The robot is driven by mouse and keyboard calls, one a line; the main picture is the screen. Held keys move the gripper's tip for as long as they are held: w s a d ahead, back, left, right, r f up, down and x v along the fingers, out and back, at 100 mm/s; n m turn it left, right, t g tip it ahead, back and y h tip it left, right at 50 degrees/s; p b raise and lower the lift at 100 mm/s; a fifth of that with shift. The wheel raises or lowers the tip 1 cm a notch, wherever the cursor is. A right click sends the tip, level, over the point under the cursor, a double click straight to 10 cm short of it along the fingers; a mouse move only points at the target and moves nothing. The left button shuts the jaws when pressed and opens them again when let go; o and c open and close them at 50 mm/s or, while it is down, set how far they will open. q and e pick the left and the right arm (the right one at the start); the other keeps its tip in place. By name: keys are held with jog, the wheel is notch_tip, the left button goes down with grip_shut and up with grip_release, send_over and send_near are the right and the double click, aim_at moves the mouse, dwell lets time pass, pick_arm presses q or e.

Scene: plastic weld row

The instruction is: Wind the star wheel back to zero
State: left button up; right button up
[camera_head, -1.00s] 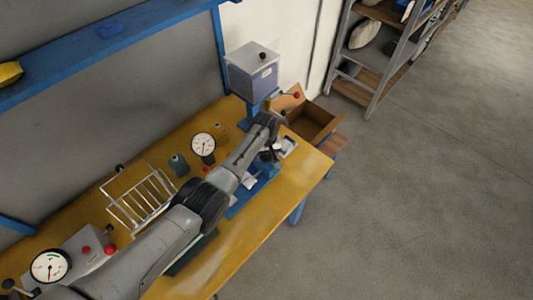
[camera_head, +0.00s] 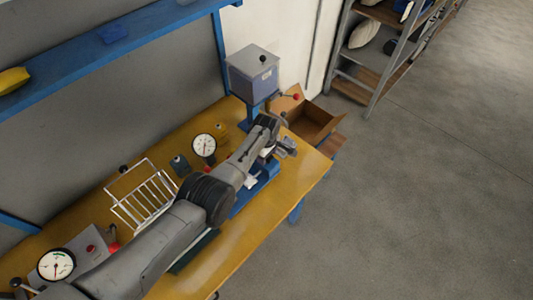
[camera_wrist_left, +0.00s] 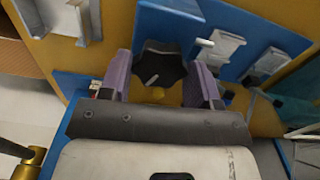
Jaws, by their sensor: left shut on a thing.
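The black star wheel (camera_wrist_left: 160,68) shows in the left wrist view, in front of the blue fixture (camera_wrist_left: 175,18). A short light mark crosses its lower middle. The two purple fingers of my left gripper (camera_wrist_left: 160,78) stand on either side of the wheel and are shut on it. In the head view my left arm reaches over the bench to the blue fixture (camera_head: 262,182). My left gripper (camera_head: 279,149) is at its far end, and the wheel is hidden there. My right gripper is not in view.
On the yellow bench (camera_head: 245,225) stand a round dial gauge (camera_head: 204,145), a wire rack (camera_head: 146,200) and a grey box with a dial (camera_head: 57,264). The front right bench strip is clear.

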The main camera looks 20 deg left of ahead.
pick_arm(q)
jog(key=shift+n, duration=2)
jog(key=o, duration=0.9)
jog(key=shift+r+p, duration=0.35)
jog(key=shift+p, duration=0.05)
notch_tip(320, 180, up, 6)
jog(key=p, duration=0.3)
jog(key=shift+r+p, duration=0.85)
jog(key=shift+r, duration=2.7)
